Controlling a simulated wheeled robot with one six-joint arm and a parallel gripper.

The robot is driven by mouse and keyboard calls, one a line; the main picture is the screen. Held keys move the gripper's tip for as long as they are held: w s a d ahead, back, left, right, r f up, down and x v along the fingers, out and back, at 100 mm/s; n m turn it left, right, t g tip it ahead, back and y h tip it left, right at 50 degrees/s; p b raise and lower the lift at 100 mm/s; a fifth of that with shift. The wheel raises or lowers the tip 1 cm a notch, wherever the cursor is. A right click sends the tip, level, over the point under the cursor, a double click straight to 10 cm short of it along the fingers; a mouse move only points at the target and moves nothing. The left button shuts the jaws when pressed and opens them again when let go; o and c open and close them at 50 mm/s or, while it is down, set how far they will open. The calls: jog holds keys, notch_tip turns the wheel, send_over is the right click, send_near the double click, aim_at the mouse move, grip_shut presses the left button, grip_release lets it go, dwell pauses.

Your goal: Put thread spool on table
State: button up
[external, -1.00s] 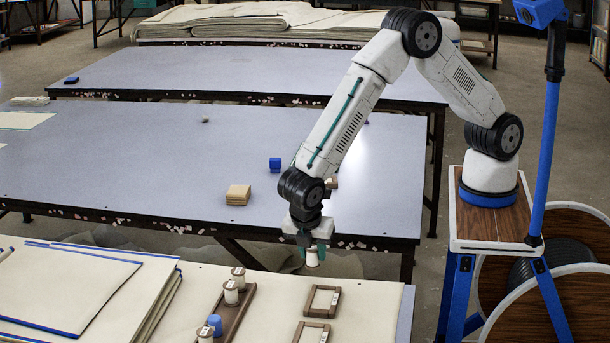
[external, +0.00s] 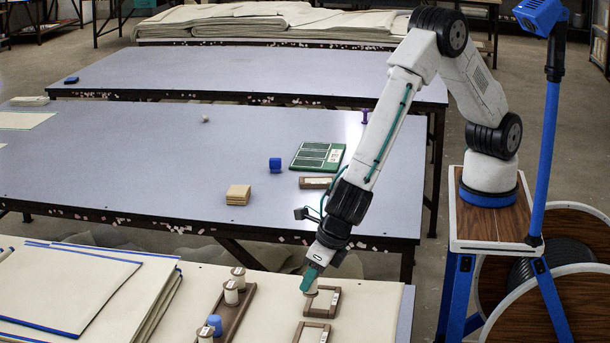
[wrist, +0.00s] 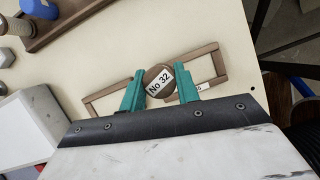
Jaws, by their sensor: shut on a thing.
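My gripper (external: 309,286) is shut on a thread spool (wrist: 158,76), with one green finger on each side of it in the wrist view. The spool's round top carries a white label reading "No 32". In the external view the spool is mostly hidden behind the fingers, low over the cream near table (external: 262,318). It is at the left part of a small wooden frame (external: 336,303). I cannot tell whether the spool touches the table or the frame. A second wooden frame (external: 311,324) lies just nearer.
A brown rack (external: 240,306) with white spools (external: 231,292) and a blue-topped one (external: 215,325) lies to the left. Cream cloth panels with blue edging (external: 62,285) lie further left.

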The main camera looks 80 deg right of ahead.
jog(key=w+a, duration=0.2)
jog(key=w, duration=0.2)
jog(key=w+a+f, duration=0.1)
jog(key=w+a, duration=0.2)
jog(key=w, duration=0.1)
jog(key=w+a, duration=0.3)
jog(key=w, duration=0.1)
jog(key=shift+f, duration=0.2)
jog(key=shift+s+f, duration=0.1)
jog(key=shift+f, duration=1.65)
jog(key=shift+f, duration=0.1)
jog(key=o, duration=1)
jog(key=v, duration=1.2)
jog(key=shift+a, duration=0.1)
jog(key=shift+r, duration=0.25)
